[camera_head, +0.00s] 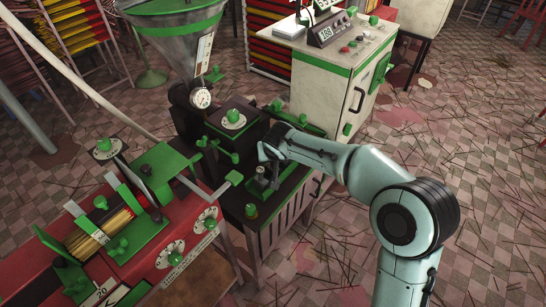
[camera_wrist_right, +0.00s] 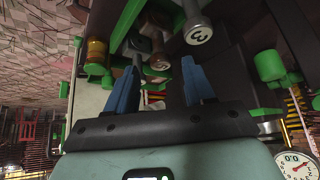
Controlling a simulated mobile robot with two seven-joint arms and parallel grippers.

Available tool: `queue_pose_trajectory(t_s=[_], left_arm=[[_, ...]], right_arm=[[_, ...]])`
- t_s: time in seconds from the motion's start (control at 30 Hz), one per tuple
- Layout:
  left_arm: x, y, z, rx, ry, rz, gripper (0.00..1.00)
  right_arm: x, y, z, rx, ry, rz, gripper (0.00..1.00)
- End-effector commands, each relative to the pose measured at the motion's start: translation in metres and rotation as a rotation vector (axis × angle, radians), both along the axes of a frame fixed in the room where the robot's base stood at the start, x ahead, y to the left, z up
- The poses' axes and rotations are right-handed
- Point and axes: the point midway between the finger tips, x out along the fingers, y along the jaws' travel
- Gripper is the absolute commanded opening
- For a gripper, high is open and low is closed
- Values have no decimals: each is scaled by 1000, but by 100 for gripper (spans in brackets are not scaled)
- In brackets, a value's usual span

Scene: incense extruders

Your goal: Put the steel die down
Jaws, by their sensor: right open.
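My right gripper (camera_head: 268,160) reaches in from the right over the dark extruder bench. In the wrist view its two blue fingers (camera_wrist_right: 162,70) are spread apart. Steel pieces stand close by: one marked "3" (camera_wrist_right: 198,33) is beyond the right finger, and a smaller round-ended one (camera_wrist_right: 158,62) shows between the fingertips. I cannot tell for sure which is the steel die, or whether a finger touches it. In the head view a small grey steel piece (camera_head: 261,183) stands just below the fingers on the bench. My left gripper is not in view.
A red bench (camera_head: 25,270) with green fittings and yellow sticks is at the left. A cream control cabinet (camera_head: 330,80) is at the back. Green knobs surround the gripper.

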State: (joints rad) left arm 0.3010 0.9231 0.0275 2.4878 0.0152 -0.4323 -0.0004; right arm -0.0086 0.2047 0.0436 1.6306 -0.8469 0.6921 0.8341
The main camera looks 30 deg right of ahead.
Motion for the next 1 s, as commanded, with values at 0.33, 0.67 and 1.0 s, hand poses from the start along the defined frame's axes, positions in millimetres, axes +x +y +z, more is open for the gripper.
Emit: queue_pose_trajectory(t_s=[0.33, 0.67, 1.0], left_arm=[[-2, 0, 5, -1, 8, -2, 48], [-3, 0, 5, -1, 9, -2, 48], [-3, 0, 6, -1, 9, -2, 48]], right_arm=[[-32, 13, 55, 0, -1, 1, 53], [-37, 15, 62, 0, 1, 0, 53], [-37, 15, 62, 0, 1, 0, 53]])
